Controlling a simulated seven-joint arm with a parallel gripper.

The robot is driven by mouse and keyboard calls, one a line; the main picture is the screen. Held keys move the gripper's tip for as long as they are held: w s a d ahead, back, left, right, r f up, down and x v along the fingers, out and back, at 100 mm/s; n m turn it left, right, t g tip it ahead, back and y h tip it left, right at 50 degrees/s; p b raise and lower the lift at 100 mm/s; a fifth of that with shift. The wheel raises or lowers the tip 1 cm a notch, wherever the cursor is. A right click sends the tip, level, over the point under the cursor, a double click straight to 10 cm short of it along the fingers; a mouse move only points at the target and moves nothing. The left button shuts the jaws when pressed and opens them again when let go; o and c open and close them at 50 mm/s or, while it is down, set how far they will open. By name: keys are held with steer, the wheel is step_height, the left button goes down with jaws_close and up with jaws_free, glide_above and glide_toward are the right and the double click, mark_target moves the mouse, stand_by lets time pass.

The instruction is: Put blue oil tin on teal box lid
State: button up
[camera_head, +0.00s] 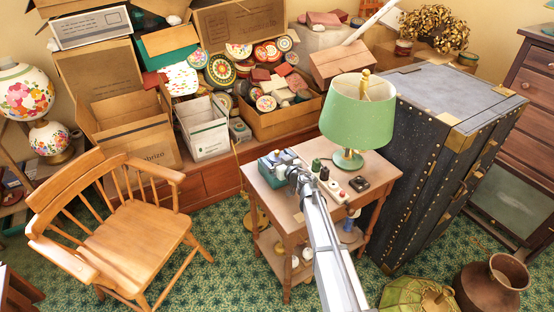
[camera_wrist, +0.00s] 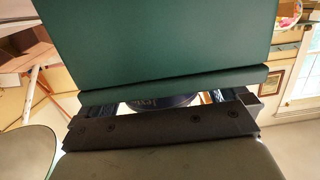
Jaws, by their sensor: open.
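A small teal box (camera_head: 268,167) sits at the left of the wooden side table, with small things at its top that I cannot make out. My gripper (camera_head: 295,172) is over the table, just right of the box and close to it. The wrist view shows a large dark teal panel with a lip (camera_wrist: 175,85), which looks like the box and its lid up close. My gripper is open. A dark round thing (camera_wrist: 162,103) partly shows behind the dark gripper bar; I cannot tell whether it is the oil tin. I cannot clearly identify the blue oil tin in the head view.
A green lamp (camera_head: 360,110) stands at the back of the table. Small bottles, a pale strip (camera_head: 337,188) and a dark dish (camera_head: 359,184) crowd its right half. A large black trunk (camera_head: 425,150) rises at the right. A wooden chair (camera_head: 135,232) stands at the left.

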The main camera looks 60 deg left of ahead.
steer(key=shift+r, duration=0.15)
steer(key=d+r, duration=0.1)
steer(key=d, duration=1.1)
steer(key=shift+r, duration=0.35)
steer(key=shift+w, duration=0.1)
